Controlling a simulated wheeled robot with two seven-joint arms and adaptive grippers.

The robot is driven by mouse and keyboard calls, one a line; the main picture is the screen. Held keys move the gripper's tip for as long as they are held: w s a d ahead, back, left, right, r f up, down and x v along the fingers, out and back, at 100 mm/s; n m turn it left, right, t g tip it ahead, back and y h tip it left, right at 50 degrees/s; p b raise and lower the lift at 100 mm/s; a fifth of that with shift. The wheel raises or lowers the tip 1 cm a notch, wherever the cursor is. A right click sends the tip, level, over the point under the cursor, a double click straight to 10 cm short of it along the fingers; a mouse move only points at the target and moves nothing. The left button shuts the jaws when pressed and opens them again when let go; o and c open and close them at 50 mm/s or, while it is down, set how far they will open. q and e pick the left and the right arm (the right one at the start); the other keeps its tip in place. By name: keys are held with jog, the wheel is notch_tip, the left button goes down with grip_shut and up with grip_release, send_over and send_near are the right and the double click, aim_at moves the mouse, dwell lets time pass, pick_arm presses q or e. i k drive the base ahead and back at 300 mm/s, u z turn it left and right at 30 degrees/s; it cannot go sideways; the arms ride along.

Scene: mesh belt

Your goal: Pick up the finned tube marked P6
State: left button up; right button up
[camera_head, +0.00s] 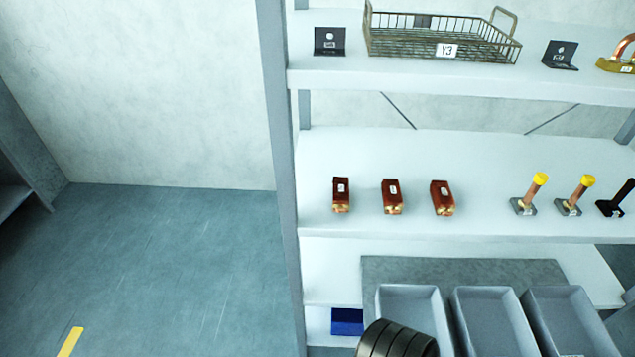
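I cannot read a P6 mark on anything in view. Three reddish-brown, box-like pieces with small white labels stand in a row on the middle shelf: a left one (341,195), a middle one (392,197) and a right one (442,198). Their labels are too small to read, and I cannot tell whether one is the finned tube. Neither of my grippers is in view.
A wire basket marked Y3 (447,35) stands on the top shelf (345,77) between dark brackets. Yellow-capped pieces (530,196) stand right on the middle shelf (480,160). Grey bins (412,300) sit below. A black ribbed cylinder (397,340) shows at the bottom edge. Floor at left is clear.

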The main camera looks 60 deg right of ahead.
aim_at(340, 204)
jog(key=z, duration=0.45)
jog(key=i, duration=0.95)
jog(key=z, duration=0.7)
